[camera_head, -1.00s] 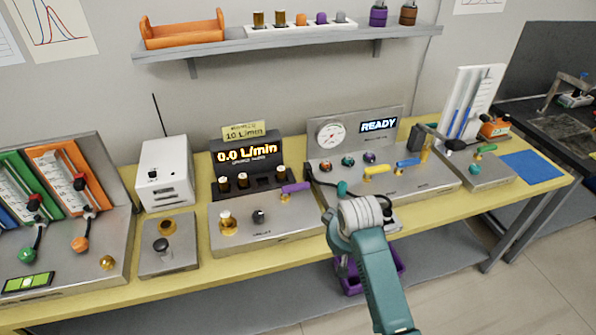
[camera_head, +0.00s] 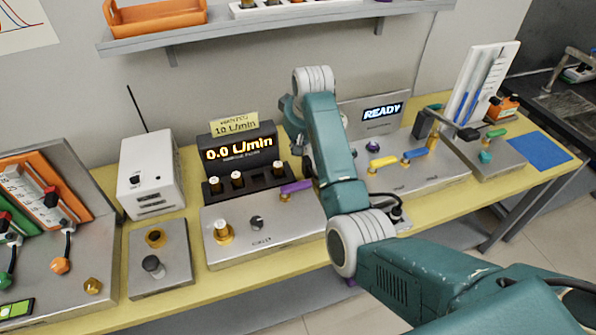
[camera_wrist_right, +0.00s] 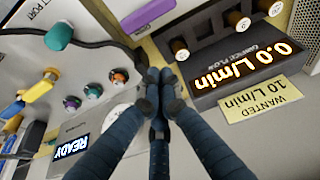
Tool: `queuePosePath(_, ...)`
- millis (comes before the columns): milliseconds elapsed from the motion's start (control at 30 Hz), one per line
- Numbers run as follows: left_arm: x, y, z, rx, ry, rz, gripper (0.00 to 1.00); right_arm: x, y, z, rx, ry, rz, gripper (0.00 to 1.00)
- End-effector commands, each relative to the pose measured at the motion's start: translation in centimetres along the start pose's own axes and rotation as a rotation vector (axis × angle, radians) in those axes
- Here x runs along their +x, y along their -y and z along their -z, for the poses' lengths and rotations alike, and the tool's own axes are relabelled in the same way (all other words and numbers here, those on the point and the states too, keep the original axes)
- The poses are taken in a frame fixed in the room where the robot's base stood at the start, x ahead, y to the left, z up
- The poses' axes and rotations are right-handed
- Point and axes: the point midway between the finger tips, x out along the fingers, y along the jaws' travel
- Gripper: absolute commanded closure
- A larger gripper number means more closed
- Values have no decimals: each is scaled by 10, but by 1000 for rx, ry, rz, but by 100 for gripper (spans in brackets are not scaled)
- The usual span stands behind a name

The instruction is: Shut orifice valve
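A flow unit (camera_head: 262,252) carries a black readout (camera_head: 240,150) showing 0.0 L/min. A purple lever handle (camera_head: 296,187) sits at its back right edge, and a purple handle also shows in the wrist view (camera_wrist_right: 149,12). I cannot read a label marking which valve is the orifice valve. My right arm reaches across the bench and hides its own gripper in the head view. In the wrist view my right gripper (camera_wrist_right: 160,76) has its dark fingers drawn together with nothing between them, apart from the purple handle. My left gripper is in no view.
A panel marked READY (camera_head: 382,112) stands right of my arm, with a yellow lever (camera_head: 382,162) and a blue lever (camera_head: 414,154). A white box (camera_head: 150,172) with an antenna stands left. A shelf (camera_head: 270,28) hangs above. A blue mat (camera_head: 540,152) lies clear at right.

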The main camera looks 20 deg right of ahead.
Motion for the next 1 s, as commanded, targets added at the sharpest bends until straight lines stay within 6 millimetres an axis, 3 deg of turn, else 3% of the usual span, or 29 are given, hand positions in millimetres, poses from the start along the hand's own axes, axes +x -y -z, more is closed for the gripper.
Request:
queuePosePath(67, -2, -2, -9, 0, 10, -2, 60, 4, 0, 0, 0, 2, 0, 100)
queuePosePath(133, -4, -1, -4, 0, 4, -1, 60, 11, 0, -1, 0, 4, 0, 100)
queuePosePath(333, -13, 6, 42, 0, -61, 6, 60, 46, 0, -1, 0, 6, 0, 100)
queuePosePath(433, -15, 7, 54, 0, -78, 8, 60, 65, -1, -1, 0, 5, 0, 100)
queuePosePath(567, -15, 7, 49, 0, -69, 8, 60, 84, -1, -1, 0, 4, -1, 100)
queuePosePath(700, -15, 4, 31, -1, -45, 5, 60, 100, -1, -1, 0, 3, -1, 100)
queuePosePath(833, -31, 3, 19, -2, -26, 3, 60, 92, 0, -12, 1, 0, 0, 100)
queuePosePath(1000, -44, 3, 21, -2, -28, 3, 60, 87, 0, -28, 1, 2, 0, 100)
